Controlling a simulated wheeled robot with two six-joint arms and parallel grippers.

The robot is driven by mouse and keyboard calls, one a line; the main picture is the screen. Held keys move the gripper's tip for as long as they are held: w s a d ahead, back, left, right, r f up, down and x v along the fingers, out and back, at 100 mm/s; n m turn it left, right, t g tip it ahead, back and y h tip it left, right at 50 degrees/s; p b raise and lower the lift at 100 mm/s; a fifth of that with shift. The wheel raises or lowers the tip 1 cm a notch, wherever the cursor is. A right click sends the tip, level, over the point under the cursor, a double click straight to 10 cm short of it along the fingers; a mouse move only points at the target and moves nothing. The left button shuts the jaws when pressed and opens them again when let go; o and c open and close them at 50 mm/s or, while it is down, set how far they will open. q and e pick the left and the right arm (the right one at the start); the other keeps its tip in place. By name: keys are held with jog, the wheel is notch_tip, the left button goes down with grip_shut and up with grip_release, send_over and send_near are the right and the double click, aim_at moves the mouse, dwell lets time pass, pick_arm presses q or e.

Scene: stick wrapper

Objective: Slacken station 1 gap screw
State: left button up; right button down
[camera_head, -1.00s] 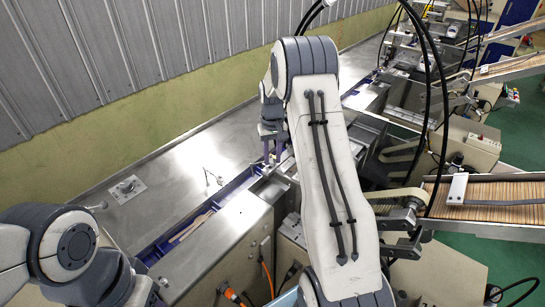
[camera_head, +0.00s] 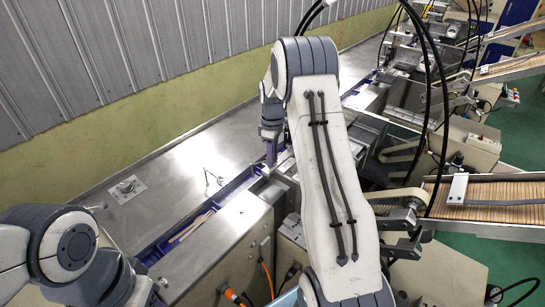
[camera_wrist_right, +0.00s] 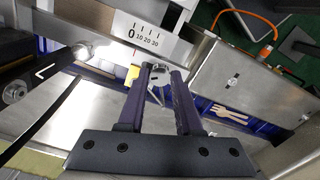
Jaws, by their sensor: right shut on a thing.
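My right gripper (camera_head: 271,158) points down at the metal channel beside the station's grey housing; my own arm hides part of this area in the head view. In the right wrist view, the two purple fingers (camera_wrist_right: 160,70) are shut on a small, pale metallic part, which looks like the gap screw (camera_wrist_right: 158,73). Its details are too small to tell. A white scale plate (camera_wrist_right: 150,32) marked 0 10 20 30 is just beyond the fingertips. My left arm shows at the lower left of the head view, but its gripper is not in view.
Wooden sticks lie in the blue-lined channel (camera_head: 190,230), and also show in the right wrist view (camera_wrist_right: 228,114). A stick-filled conveyor (camera_head: 500,200) is at right. Black cables hang at upper right.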

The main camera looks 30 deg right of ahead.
jog(key=shift+w+r+n, duration=0.1)
jog(key=shift+n, duration=1.9)
jog(key=c, duration=0.6)
grip_release()
notch_tip(320, 180, up, 10)
jog(key=b, duration=0.2)
jog(key=shift+r+b, duration=0.2)
jog(key=shift+b, duration=0.1)
